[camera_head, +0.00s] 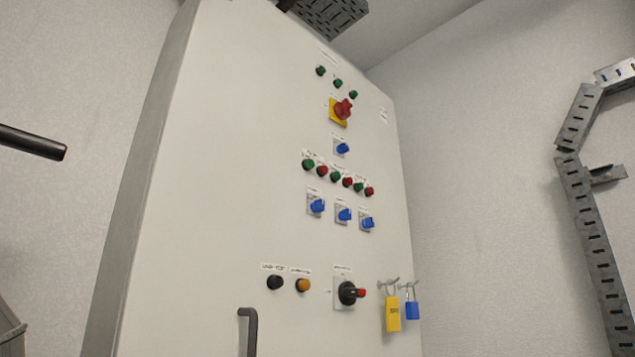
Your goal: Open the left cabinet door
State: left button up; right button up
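A tall light-grey cabinet (225,170) fills the middle of the head view and looks tilted. Its front door is flat against the frame and looks closed. A dark grey bar handle (248,330) stands low on the front, cut off by the bottom edge. Neither of my grippers is in view. I cannot tell whether this front is the left door.
A yellow padlock (392,313) and a blue padlock (411,308) hang at the cabinet's lower right. A dark rod (32,142) juts in from the left. A perforated metal cable tray (585,235) runs down the right wall. Bare wall lies between.

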aim_at(230, 192)
jog(key=z, duration=2.05)
jog(key=k, duration=0.35)
jog(key=u, duration=1.45)
jog(key=i, duration=0.7)
jog(key=z, duration=0.15)
